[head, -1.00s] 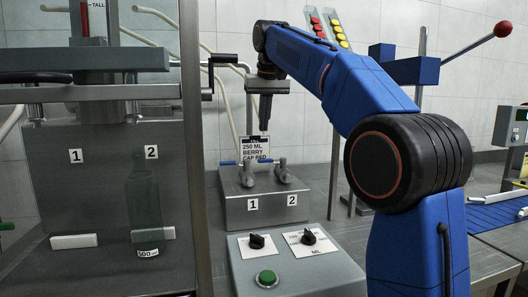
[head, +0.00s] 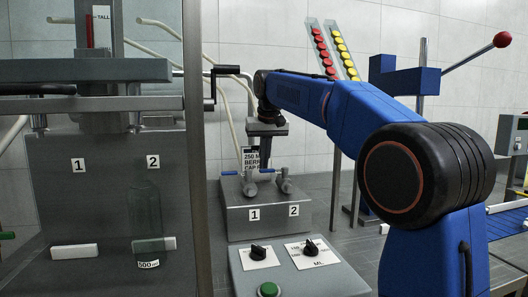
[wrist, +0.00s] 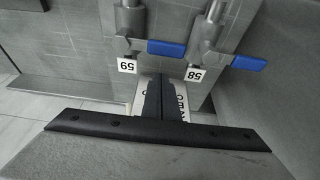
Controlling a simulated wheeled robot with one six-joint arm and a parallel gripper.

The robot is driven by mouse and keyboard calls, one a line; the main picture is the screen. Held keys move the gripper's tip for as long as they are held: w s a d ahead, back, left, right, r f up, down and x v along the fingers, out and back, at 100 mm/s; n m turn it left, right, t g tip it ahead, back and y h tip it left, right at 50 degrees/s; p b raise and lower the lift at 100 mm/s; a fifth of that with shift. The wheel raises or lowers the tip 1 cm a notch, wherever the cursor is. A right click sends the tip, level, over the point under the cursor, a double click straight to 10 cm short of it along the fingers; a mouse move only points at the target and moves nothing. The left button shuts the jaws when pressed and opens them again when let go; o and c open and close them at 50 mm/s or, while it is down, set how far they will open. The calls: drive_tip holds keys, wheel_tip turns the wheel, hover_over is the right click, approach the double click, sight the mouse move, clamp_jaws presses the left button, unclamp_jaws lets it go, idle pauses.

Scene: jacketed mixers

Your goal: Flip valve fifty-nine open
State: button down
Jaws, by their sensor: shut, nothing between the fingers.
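In the wrist view, the valve labelled 59 (wrist: 130,19) is at the upper left, its number upside down. Its blue handle (wrist: 167,47) points right, crosswise to its body. The valve labelled 58 (wrist: 208,32) is to its right, its blue handle (wrist: 248,63) also pointing right. My gripper (wrist: 161,80) is shut and empty, its black fingertips just below and between the two labels, apart from the handles. In the head view, my gripper (head: 264,166) points down at a grey box (head: 270,222) with two blue-handled valves. I cannot read 58 or 59 there.
The box front carries the numbers 1 and 2. A control panel (head: 300,278) with two black knobs and a green button (head: 268,289) stands in front. A sign (head: 249,160) stands behind the valves. A steel post (head: 195,140) rises on the left.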

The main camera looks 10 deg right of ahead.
sight(268, 170)
drive_tip(key=shift+s+r, duration=0.1)
drive_tip(key=shift+s, duration=1.35)
drive_tip(key=shift+s+n, duration=0.3)
drive_tip(key=shift+n, duration=0.3)
drive_tip(key=n, duration=0.1)
drive_tip(key=s+n+y, duration=0.1)
drive_tip(key=shift+s+n, duration=0.25)
drive_tip(key=shift+n, duration=0.05)
drive_tip(key=s+d+n+y, duration=0.1)
drive_tip(key=s+d+n, duration=0.3)
drive_tip(key=s, duration=0.1)
drive_tip(key=shift+g, duration=0.4)
drive_tip(key=shift+s+d, duration=0.2)
drive_tip(key=shift+d, duration=0.1)
